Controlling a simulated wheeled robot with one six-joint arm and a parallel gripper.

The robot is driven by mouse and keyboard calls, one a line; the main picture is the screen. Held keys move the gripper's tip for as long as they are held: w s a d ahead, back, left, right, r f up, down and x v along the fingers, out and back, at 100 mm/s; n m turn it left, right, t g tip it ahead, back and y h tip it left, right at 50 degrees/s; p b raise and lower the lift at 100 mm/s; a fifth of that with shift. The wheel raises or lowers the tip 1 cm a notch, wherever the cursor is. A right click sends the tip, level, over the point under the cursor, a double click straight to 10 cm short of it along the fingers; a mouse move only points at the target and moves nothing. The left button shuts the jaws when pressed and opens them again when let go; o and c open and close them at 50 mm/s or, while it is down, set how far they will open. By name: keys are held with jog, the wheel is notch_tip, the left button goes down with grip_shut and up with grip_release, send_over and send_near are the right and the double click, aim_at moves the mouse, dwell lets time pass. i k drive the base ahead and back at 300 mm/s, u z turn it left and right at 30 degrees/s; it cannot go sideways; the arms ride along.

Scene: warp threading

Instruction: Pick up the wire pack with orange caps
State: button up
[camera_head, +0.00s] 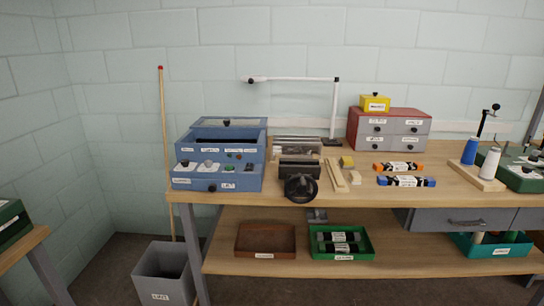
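The wire pack with orange caps (398,166) lies flat on the wooden workbench (450,190), right of centre. It is a dark bundle with a pale label and an orange cap at each end. A similar wire pack with blue caps (406,181) lies just in front of it, roughly parallel, with a narrow gap between. Nothing covers the orange-capped pack. My gripper is not in view.
A red and grey drawer box (392,140) stands behind the packs. Wooden strips (336,174) and a vise-like tool (300,186) are to the left. Thread cones (489,164) on a board stand right. A green tray (342,255) holds dark packs on the lower shelf.

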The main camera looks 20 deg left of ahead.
aim_at(393, 165)
jog(key=z, duration=0.35)
jog(key=i, duration=0.75)
jog(key=z, duration=0.45)
jog(key=i, duration=0.85)
jog(key=u, duration=0.7)
jog(key=i, duration=1)
jog(key=u, duration=0.6)
